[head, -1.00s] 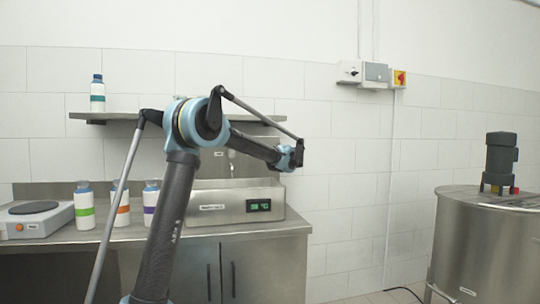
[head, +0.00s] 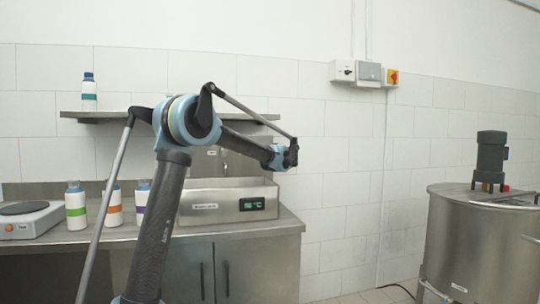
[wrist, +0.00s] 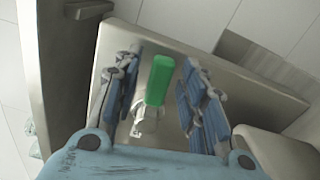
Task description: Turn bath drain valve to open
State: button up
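The drain valve shows in the wrist view as a bright green lever handle (wrist: 160,80) above a shiny metal fitting (wrist: 145,122), against a pale metal face. My gripper (wrist: 157,90) is open, one blue-grey ribbed finger on each side of the green handle. Gaps show between the handle and both fingers, so nothing is gripped. The bath is the steel box with a green lit display (head: 228,207) on the counter in the head view. The end of my arm is in front of the wall, above the bath's right end. The valve cannot be made out in the head view.
Several white bottles and a hotplate (head: 27,221) stand left on the steel counter (head: 262,228). A shelf (head: 130,114) hangs above. Right of the counter is open floor, then a large steel tank (head: 470,245). In the wrist view a dark bracket-like part (wrist: 88,10) is at top left.

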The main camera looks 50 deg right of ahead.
jog(key=v, duration=1)
jog(key=shift+s+a, duration=0.3)
jog(key=shift+f, duration=0.1)
